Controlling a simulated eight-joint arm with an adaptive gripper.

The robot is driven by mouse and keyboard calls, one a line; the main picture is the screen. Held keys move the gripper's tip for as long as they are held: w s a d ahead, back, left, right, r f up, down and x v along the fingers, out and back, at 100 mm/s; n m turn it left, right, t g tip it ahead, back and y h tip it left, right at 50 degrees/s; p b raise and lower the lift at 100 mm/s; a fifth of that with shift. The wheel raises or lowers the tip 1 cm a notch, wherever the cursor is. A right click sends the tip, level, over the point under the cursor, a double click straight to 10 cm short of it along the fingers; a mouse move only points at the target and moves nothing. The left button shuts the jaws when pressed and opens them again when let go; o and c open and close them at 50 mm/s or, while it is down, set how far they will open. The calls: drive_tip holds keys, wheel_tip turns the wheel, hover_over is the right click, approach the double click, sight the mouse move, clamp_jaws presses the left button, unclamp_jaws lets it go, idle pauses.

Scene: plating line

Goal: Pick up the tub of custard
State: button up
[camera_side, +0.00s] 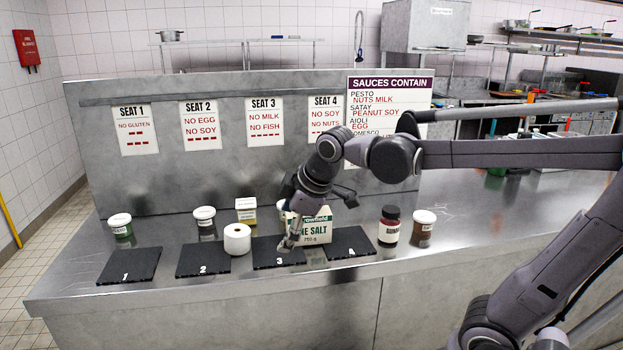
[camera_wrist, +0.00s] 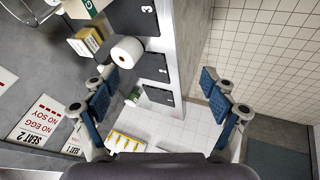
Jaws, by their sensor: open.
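I cannot tell for sure which tub is the custard, as the small labels are not readable. White-lidded tubs stand on the steel counter in the side view: a green one (camera_side: 121,231) at the far left, one behind slate 2 (camera_side: 205,223), and a reddish-brown one (camera_side: 422,230) at the right. Another pale lid (camera_side: 284,206) shows partly behind my arm and the salt box. My gripper (camera_side: 289,244) is above slate 3, in front of the salt box. In the wrist view my gripper (camera_wrist: 157,96) has its blue-padded fingers wide apart with nothing held between them.
A salt box (camera_side: 318,229) stands close beside my gripper. A white roll (camera_side: 237,239) stands by slate 2 (camera_side: 203,262), with a cream-yellow carton (camera_side: 246,207) behind it. A dark bottle (camera_side: 389,228) stands right of slate 4 (camera_side: 351,244). Slate 1 (camera_side: 129,267) is bare.

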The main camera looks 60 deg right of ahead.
drive_tip(key=w+d+r+n, duration=0.25)
drive_tip(key=w+n, duration=0.25)
drive_tip(key=w, duration=0.3)
drive_tip(key=n+g+h, duration=0.2)
drive_tip(key=n+g, duration=0.1)
drive_tip(key=n, duration=1.2)
hover_over(245, 205)
drive_tip(key=s+a, duration=0.2)
wheel_tip(245, 205, down, 6)
drive_tip(key=f, duration=0.1)
drive_tip(key=x, duration=0.5)
drive_tip(key=shift+s, duration=0.1)
drive_tip(key=shift+d+x, duration=0.2)
drive_tip(key=shift+x, duration=1.1)
drive_tip(key=shift+d+x, duration=0.15)
drive_tip(key=shift+x, duration=1.1)
drive_tip(key=shift+r, duration=0.2)
drive_tip(key=shift+c, duration=0.3)
drive_tip(key=c, duration=1.4)
